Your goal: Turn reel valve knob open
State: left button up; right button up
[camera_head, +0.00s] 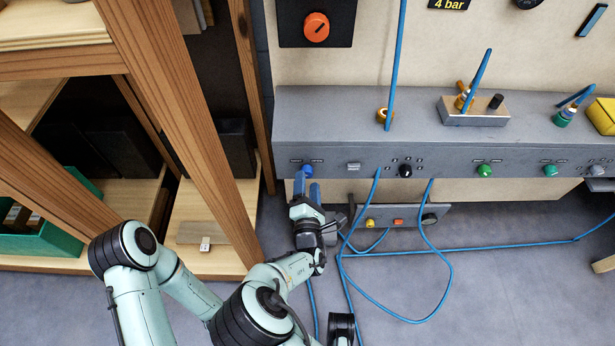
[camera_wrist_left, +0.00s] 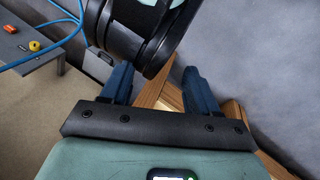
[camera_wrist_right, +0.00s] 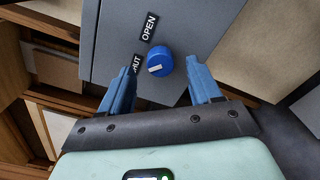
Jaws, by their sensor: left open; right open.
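The blue valve knob (camera_head: 307,170) sits at the left end of the grey bench's front face. In the right wrist view the blue knob (camera_wrist_right: 160,61) has a white mark on the side toward the SHUT label (camera_wrist_right: 137,66), which my finger partly hides. The OPEN label (camera_wrist_right: 149,27) is above it. My right gripper (camera_head: 307,183) is open just in front of the knob. In the right wrist view the fingers (camera_wrist_right: 157,68) stand either side of the knob with gaps. My left gripper (camera_wrist_left: 156,70) is open and empty, with a black arm part beyond it.
A wooden shelf (camera_head: 175,125) stands close at the left. Blue hoses (camera_head: 440,250) hang from the bench (camera_head: 340,110) and loop over the floor. A low grey panel (camera_head: 385,215) with yellow, orange and black controls is right of my right gripper. Green knobs (camera_head: 485,170) are farther right.

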aim_at(307, 175)
jog(key=shift+w, duration=1.7)
pick_arm(q)
jog(key=shift+w+a+f, duration=0.3)
jog(key=shift+w+f, duration=0.1)
jog(key=shift+w, duration=0.15)
pick_arm(e)
jog(key=c, duration=1)
jog(key=shift+c, duration=0.2)
